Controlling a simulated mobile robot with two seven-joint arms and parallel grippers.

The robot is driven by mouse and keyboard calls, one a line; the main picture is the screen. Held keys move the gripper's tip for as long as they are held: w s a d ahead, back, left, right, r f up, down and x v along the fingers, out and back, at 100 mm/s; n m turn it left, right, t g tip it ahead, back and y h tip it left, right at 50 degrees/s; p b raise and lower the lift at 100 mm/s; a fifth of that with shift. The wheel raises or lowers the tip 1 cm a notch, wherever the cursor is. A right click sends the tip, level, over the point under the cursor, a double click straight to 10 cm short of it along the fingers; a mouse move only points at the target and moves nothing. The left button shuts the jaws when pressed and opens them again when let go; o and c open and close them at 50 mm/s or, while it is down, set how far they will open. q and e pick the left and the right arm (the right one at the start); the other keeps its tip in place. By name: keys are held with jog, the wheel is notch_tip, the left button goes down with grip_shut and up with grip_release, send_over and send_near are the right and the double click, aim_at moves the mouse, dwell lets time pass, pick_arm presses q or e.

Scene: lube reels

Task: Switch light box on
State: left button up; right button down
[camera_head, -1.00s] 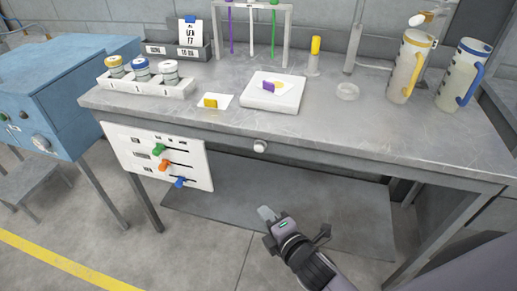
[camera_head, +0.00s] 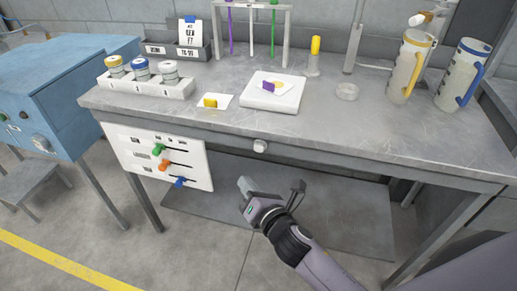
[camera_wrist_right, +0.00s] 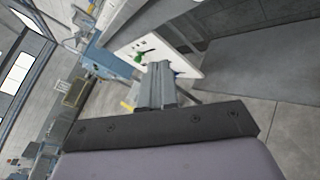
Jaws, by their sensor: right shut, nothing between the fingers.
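A flat white square box (camera_head: 287,102), which looks like the light box, lies on the grey workbench with a small card and a purple piece on it. A round whitish knob (camera_head: 260,146) sits on the bench's front edge below it. My right gripper (camera_head: 245,186) is shut and empty, in the air in front of the bench, below the knob and apart from it. Its closed fingers also show in the right wrist view (camera_wrist_right: 158,85), pointing towards the white slider panel. My left gripper is in neither view.
A white panel (camera_head: 135,147) with green, orange and blue sliders hangs under the bench's left front. Jars in a white rack (camera_head: 148,88), a test stand and two jugs (camera_head: 409,68) stand on the bench. A blue cabinet (camera_head: 60,95) is at left. A lower shelf (camera_head: 330,190) lies beneath.

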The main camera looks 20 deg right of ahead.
jog(key=w+d, duration=0.5)
jog(key=w, duration=0.2)
jog(key=shift+w, duration=0.15)
dwell(2.1)
jog(key=shift+w+d, duration=0.15)
jog(key=shift+w, duration=0.1)
jog(key=shift+w+d, duration=0.3)
jog(key=shift+w, duration=0.1)
dwell(0.9)
jog(key=shift+s+a, duration=0.5)
jog(key=shift+s, duration=0.25)
jog(key=s+a, duration=0.2)
jog(key=s, duration=0.2)
jog(key=shift+s+a, duration=0.1)
jog(key=shift+a, duration=0.3)
